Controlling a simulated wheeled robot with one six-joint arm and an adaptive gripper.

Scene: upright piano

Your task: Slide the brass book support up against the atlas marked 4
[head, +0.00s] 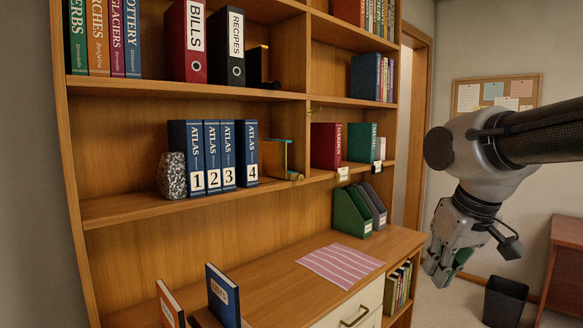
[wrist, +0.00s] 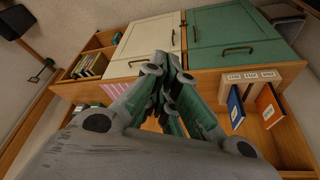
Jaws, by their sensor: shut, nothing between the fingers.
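The atlas marked 4 (head: 246,158) stands upright on the middle shelf, at the right of the blue atlases marked 1 (head: 193,165), 2 (head: 212,165) and 3 (head: 228,165). The brass book support (head: 284,154) stands to its right on the same shelf, with a gap between them. Its foot reaches toward the shelf's front edge. My gripper (head: 443,268) is shut and empty, hanging low at the right, well away from the support. In the wrist view my closed fingers (wrist: 166,88) point toward the desk and cabinet; the atlases and support do not show there.
A speckled stone block (head: 171,176) stands left of the atlases. A wooden upright divides them from the red and green books (head: 326,146) at right. The desk below holds a pink striped cloth (head: 341,262) and green and grey files (head: 352,212). A bin (head: 504,299) stands on the floor.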

